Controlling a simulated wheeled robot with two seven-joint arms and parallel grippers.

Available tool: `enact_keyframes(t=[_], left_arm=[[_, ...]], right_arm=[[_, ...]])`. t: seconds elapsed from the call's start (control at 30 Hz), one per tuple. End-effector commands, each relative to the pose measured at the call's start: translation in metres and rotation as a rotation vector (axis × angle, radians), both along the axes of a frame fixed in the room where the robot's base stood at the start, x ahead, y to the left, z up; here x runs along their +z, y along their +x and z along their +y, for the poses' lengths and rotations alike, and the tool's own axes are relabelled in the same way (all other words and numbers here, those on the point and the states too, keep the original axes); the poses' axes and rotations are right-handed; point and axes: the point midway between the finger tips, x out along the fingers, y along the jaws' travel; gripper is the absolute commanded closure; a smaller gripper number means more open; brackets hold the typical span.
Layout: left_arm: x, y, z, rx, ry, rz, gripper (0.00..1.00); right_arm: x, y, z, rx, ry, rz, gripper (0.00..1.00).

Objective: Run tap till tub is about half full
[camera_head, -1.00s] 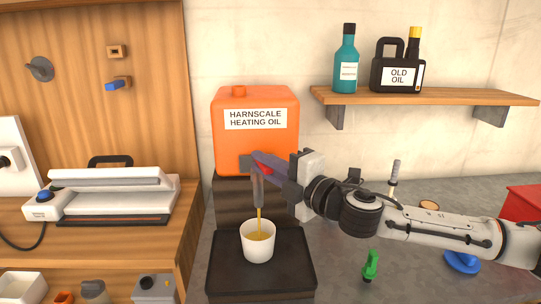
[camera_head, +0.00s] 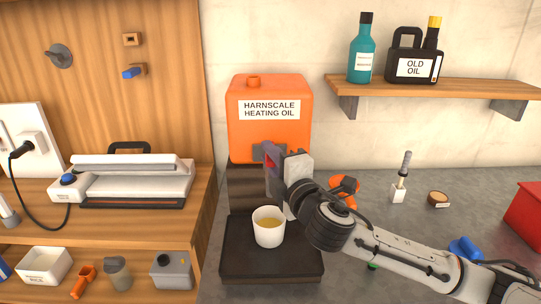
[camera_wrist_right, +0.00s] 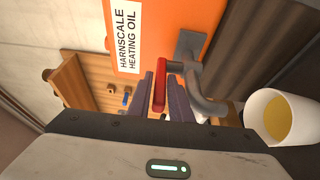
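The orange heating oil tank (camera_head: 268,135) stands on a dark block. My right gripper (camera_head: 271,160) is at the tap on its front, with its fingers closed on either side of the red tap handle (camera_wrist_right: 160,88). The grey tap spout (camera_wrist_right: 208,106) shows in the right wrist view. The white tub (camera_head: 268,238) stands upright on the black tray (camera_head: 245,268) below the tap. Yellow oil (camera_wrist_right: 277,122) lies in the tub, its surface clearly below the rim. No oil stream shows in either current view. My left gripper is not in view.
A wooden shelf (camera_head: 440,88) holds a teal bottle (camera_head: 362,50) and an old oil can (camera_head: 415,65).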

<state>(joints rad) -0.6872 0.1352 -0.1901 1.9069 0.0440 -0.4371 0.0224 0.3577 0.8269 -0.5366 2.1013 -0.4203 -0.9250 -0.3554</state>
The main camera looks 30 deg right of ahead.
Motion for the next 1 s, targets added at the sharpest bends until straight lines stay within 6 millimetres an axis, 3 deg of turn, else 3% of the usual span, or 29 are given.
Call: enact_keyframes(t=[0.07,0.43,0.8,1.0], left_arm=[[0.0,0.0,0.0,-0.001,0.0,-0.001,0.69],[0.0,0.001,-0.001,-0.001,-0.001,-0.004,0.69],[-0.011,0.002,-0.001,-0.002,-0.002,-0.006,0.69],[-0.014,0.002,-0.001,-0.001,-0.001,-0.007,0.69]], right_arm=[[0.0,0.0,0.0,0.001,0.0,0.0,0.69],[-0.001,-0.006,0.002,0.004,0.001,0.001,0.69],[-0.003,-0.072,0.01,0.005,0.0,0.003,0.69],[-0.001,-0.097,0.012,0.003,0.001,0.001,0.69]])
